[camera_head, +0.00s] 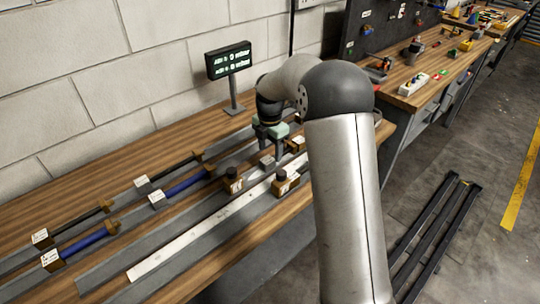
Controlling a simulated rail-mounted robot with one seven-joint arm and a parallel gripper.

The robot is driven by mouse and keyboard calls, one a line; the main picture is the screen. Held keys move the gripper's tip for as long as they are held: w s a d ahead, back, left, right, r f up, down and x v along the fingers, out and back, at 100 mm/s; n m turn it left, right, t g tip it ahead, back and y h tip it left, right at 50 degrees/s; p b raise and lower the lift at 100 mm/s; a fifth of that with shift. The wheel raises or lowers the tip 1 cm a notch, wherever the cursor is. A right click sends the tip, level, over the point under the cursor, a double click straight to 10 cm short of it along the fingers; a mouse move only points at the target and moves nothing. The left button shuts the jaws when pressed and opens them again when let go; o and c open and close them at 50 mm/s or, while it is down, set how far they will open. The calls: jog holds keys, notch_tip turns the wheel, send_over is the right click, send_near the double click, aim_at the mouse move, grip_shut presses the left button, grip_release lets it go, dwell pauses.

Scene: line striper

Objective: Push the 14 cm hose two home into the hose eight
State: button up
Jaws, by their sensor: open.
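Black hose lengths (76,222) and blue hose lengths (187,184) lie in lines along the bench, with brown fittings at their ends. White label tags (157,198) stand on them, but their writing is too small to read. I cannot tell which piece is hose two or hose eight. My gripper (269,144) is open, pointing down over the far right part of the rails, past the blue hose. My arm partly covers this area. A small grey block (267,162) lies just below the gripper; whether they touch is unclear.
A display (229,61) with green text stands at the back by the wall. A second bench (425,85) with tools is at the right. Bare wood shows along the back.

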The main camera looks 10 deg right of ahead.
aim_at(270, 158)
jog(key=shift+f, duration=1.95)
jog(key=c, duration=1.2)
jog(key=shift+w+d+p, duration=0.2)
jog(key=shift+w+d, duration=0.2)
jog(key=shift+d, duration=0.3)
jog(key=shift+w+d+p, duration=0.15)
jog(key=shift+w+d, duration=0.25)
jog(key=shift+d, duration=0.3)
jog(key=shift+d+r, duration=0.1)
jog(key=shift+d, duration=0.1)
jog(key=shift+w+d, duration=0.15)
jog(key=shift+d, duration=0.15)
grip_shut()
jog(key=shift+w+d, duration=0.35)
jog(key=shift+d, duration=0.3)
